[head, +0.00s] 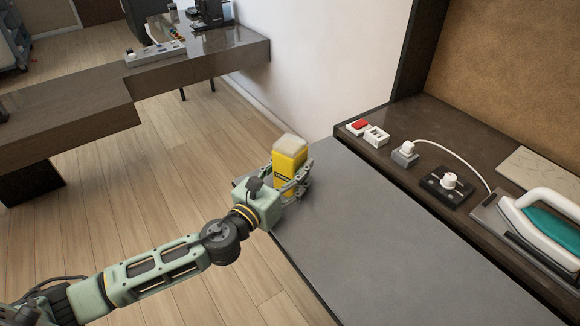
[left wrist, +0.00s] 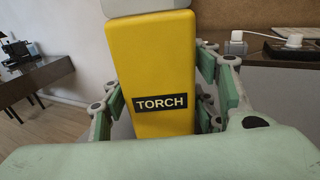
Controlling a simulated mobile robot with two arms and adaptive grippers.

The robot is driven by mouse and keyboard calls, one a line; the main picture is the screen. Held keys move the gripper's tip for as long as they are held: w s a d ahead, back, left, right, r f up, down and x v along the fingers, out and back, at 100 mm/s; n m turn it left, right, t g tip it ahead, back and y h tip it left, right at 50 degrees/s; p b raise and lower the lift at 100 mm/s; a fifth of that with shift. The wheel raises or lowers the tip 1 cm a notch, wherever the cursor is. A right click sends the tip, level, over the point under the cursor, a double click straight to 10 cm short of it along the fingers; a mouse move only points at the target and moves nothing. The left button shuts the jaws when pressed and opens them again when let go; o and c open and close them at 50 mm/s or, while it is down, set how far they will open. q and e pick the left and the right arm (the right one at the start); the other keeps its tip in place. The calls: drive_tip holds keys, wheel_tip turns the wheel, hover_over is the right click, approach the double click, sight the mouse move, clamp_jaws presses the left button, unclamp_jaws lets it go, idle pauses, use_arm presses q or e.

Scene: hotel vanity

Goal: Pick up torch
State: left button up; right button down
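The torch (head: 288,160) is a yellow upright block with a whitish top, at the far left end of the grey surface. In the left wrist view the torch (left wrist: 150,75) fills the middle, its black "TORCH" label facing the camera. My left gripper (head: 300,178) has its fingers around it, one on each side, close to its edges. In the left wrist view the fingers of the left gripper (left wrist: 160,105) show beside it. Whether they press on it is not clear. The torch's base is hidden by the gripper. My right gripper is not in view.
The grey surface (head: 375,235) is clear right of the torch. Along the dark ledge behind stand a red switch (head: 358,126), white sockets (head: 377,136), a plug with a cord (head: 407,149), a black dial box (head: 448,185) and an iron (head: 545,225). Another desk (head: 200,65) stands at the back left.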

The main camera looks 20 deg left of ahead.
sight(286, 163)
use_arm(q)
drive_tip(key=c, duration=0.9)
drive_tip(key=shift+r, duration=0.1)
drive_tip(key=shift+r, duration=0.55)
drive_tip(key=r+p, duration=0.1)
drive_tip(key=r, duration=0.1)
drive_tip(key=d+r, duration=0.1)
drive_tip(key=shift+s+r+p, duration=0.2)
drive_tip(key=shift+r+p, duration=0.15)
drive_tip(key=shift+s+d+r+p, duration=1)
drive_tip(key=shift+d+r, duration=0.45)
drive_tip(key=shift+r, duration=0.2)
drive_tip(key=shift+s+d+r+p, duration=1)
drive_tip(key=shift+d+r, duration=0.5)
drive_tip(key=shift+r, duration=0.2)
drive_tip(key=shift+s+d+r+p, duration=1)
drive_tip(key=shift+d+r, duration=0.45)
drive_tip(key=shift+r, duration=0.2)
